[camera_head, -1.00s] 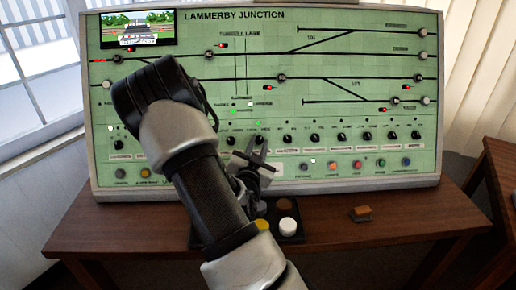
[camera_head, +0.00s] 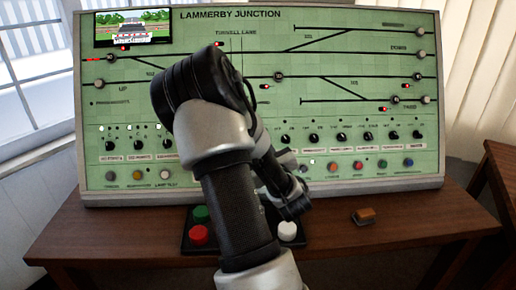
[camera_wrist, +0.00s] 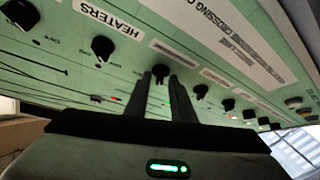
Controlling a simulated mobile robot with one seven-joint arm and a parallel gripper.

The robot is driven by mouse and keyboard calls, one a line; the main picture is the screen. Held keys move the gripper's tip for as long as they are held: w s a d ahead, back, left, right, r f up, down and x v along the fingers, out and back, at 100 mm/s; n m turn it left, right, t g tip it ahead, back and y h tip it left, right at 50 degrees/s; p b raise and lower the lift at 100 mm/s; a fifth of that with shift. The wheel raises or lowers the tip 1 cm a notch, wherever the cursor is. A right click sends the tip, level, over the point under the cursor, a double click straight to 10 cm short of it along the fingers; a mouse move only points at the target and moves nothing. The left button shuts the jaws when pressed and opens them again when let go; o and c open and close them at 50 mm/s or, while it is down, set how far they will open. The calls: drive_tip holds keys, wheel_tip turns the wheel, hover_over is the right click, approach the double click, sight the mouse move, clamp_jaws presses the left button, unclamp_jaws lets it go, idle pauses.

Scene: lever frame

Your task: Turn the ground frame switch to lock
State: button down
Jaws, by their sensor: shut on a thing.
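The green control panel (camera_head: 350,63), titled Lammerby Junction, stands upright on the desk with a row of black rotary switches. In the wrist view my gripper (camera_wrist: 166,82) has its two dark fingers at one black switch knob (camera_wrist: 160,72) of that row and is shut on it. The label by this knob is too blurred to read, so I cannot tell whether it is the ground frame switch. Next to it in the wrist view is a knob (camera_wrist: 103,47) beside the HEATERS label. In the head view my arm hides the held knob and my fingertips.
A dark box on the desk carries a green button (camera_head: 200,214), a red button (camera_head: 198,235) and a white button (camera_head: 288,230). A small orange-brown block (camera_head: 364,216) lies to the right. The brown desk (camera_head: 430,225) is otherwise clear on the right. Other switches (camera_head: 340,138) flank the held one.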

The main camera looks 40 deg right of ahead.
drive_tip(key=shift+d+r+n+y, duration=0.15)
drive_tip(key=shift+n+y, duration=0.65)
drive_tip(key=shift+n, duration=0.6)
drive_tip(key=c, duration=1.8)
unclamp_jaws()
drive_tip(key=shift+c, duration=0.2)
drive_tip(key=p+v, duration=1.2)
drive_tip(key=v, duration=0.5)
drive_tip(key=shift+s+p, duration=0.2)
drive_tip(key=shift+p, duration=0.2)
